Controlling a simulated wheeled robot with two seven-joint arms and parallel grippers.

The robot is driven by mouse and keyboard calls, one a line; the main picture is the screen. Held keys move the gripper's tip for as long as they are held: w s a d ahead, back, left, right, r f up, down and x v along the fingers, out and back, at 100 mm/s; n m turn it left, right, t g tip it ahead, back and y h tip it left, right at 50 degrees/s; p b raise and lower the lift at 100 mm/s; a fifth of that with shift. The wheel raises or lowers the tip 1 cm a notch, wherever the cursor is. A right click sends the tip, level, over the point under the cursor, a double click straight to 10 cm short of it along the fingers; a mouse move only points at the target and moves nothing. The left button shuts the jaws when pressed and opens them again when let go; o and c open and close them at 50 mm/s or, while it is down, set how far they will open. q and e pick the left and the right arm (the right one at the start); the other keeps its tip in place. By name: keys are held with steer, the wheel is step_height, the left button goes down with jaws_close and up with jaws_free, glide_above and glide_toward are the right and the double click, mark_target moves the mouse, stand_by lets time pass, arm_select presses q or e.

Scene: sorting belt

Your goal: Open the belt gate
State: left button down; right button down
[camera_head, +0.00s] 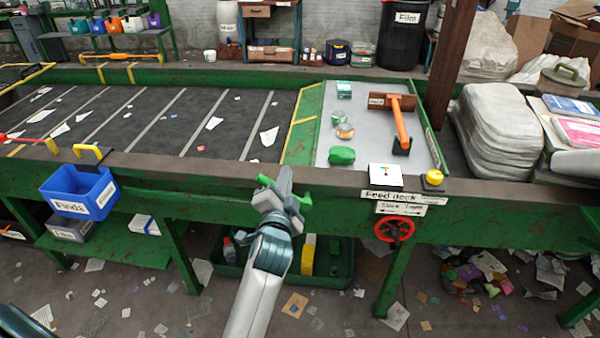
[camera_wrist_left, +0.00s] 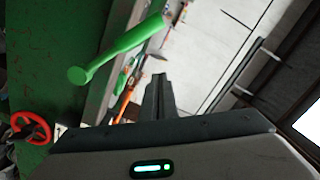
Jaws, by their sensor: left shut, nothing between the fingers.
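My left gripper (camera_head: 284,181) is shut and empty, just in front of the belt's front rail. A green bar handle (camera_head: 304,198) shows on both sides of the gripper, partly hidden behind it. In the left wrist view the green handle (camera_wrist_left: 120,50) is at upper left, with a round end, and the shut fingertips (camera_wrist_left: 158,82) are to its right, not around it. I cannot tell whether they touch. A sloped green panel with yellow edges (camera_head: 303,125) stands between the dark belt (camera_head: 190,120) and the grey feed deck (camera_head: 370,105). My right gripper is out of view.
A yellow button (camera_head: 433,177) and red handwheel (camera_head: 394,228) are at the front right. A blue bin (camera_head: 78,192) hangs at the left. A green crate (camera_head: 330,262) sits under the belt.

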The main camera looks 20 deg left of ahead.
arm_select(q)
steer(key=shift+s+a+f+n, duration=0.2)
steer(key=shift+a+f+n, duration=0.35)
steer(key=shift+a+n, duration=0.2)
steer(key=shift+s+a+f+n, duration=0.25)
steer(key=shift+a+f+n, duration=0.25)
steer(key=shift+a+n, duration=0.3)
steer(key=shift+s+a+f+n, duration=0.2)
steer(key=shift+a+f+n, duration=0.35)
steer(key=shift+a+n, duration=0.2)
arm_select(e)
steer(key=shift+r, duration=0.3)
arm_select(q)
steer(key=shift+f, duration=0.1)
steer(key=shift+p, duration=0.35)
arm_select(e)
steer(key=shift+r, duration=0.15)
